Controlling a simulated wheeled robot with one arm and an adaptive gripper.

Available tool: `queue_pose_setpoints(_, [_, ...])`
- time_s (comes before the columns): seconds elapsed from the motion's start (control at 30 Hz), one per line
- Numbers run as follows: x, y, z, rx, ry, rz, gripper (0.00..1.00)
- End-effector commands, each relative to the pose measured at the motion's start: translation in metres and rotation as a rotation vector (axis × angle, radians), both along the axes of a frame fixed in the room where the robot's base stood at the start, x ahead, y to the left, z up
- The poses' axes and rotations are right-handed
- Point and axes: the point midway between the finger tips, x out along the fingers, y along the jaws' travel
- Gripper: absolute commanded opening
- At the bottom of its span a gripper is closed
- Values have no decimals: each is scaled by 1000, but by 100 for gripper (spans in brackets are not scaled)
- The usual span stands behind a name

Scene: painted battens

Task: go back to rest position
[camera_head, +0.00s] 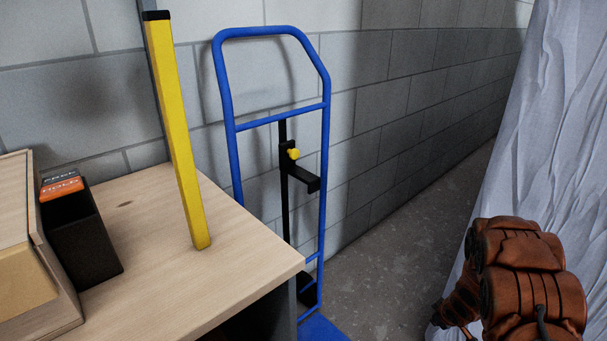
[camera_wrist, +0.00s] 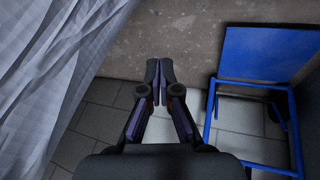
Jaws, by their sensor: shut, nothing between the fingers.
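My gripper (camera_wrist: 162,82) shows in the wrist view with its two dark fingers together and nothing between them. It is clear of the objects around it, with bare concrete floor and grey block wall behind it. My orange-brown arm shows at the lower right of the head view; the gripper itself cannot be made out there. A yellow batten (camera_head: 178,130) with a black top end stands nearly upright, slightly tilted, its lower end on the wooden table (camera_head: 245,260), apart from my arm.
A blue hand truck (camera_head: 325,175) stands by the block wall, beyond the table; its blue plate (camera_wrist: 268,52) shows in the wrist view. A whitish draped sheet (camera_head: 545,130) hangs close to my arm. A black box (camera_head: 88,240) stands on the table. Floor (camera_head: 400,255) between truck and sheet is clear.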

Motion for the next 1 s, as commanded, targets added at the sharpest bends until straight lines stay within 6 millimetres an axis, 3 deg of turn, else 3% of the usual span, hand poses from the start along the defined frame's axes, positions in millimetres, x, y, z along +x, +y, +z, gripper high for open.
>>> queue_pose_setpoints(0.03, [0, -4, 31, -24, 4, -22, 0])
queue_pose_setpoints(0.2, [-8, -16, 103, -99, 36, -111, 0])
queue_pose_setpoints(0.47, [-35, -18, 209, -168, 79, -251, 0])
queue_pose_setpoints(0.77, [-80, 3, 322, -189, 133, -401, 0])
queue_pose_setpoints(1.0, [-129, 35, 400, -162, 189, -504, 0])
